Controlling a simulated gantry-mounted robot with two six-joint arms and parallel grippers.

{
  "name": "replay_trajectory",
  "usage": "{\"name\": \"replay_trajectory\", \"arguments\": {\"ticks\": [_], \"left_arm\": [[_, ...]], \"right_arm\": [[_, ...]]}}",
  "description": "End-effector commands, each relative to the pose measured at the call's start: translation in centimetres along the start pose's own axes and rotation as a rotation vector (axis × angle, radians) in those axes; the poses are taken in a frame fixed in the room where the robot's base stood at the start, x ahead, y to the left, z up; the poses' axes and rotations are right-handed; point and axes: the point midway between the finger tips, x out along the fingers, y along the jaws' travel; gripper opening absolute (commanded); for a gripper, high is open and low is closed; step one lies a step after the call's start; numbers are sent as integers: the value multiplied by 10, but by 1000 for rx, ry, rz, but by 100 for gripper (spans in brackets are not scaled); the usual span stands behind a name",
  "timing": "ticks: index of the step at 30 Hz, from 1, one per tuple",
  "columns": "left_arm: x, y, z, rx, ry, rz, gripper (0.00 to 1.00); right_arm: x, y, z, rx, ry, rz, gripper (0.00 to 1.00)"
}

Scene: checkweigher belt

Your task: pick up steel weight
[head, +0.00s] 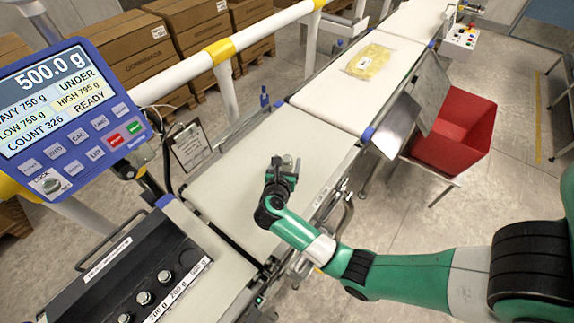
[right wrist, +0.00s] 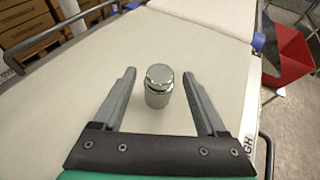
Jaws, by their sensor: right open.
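The steel weight (right wrist: 158,88) is a shiny silver cylinder with a knobbed top. It stands upright on the pale weighing belt (head: 315,150) in the right wrist view. In the head view my right gripper (head: 284,166) is over the belt and hides it. In the right wrist view the gripper (right wrist: 159,76) is open, with one finger on each side of the weight and a gap to each. How far the fingertips are above the belt is hard to tell. My left gripper is not in view.
The display (head: 60,95) reads 500.0 g and UNDER. A dark weight case (head: 120,265) holds several knobbed weights at lower left. A yellow packet (head: 370,61) lies on the farther belt. A red bin (head: 455,140) stands right of the belt, and a white rail runs along its left.

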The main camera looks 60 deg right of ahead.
Motion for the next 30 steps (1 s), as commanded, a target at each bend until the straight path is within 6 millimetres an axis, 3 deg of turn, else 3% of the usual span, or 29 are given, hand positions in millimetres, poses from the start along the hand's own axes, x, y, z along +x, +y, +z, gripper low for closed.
{"name": "replay_trajectory", "arguments": {"ticks": [6, 14, 27, 30], "left_arm": [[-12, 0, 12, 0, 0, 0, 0], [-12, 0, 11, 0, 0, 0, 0], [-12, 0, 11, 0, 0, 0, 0], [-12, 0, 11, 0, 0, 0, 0]], "right_arm": [[38, 0, 0, 1, 1, -3, 74], [42, 0, 2, 0, 1, 0, 74], [42, 0, 2, 0, 1, 0, 0], [42, 0, 2, 0, 1, 0, 0]]}}
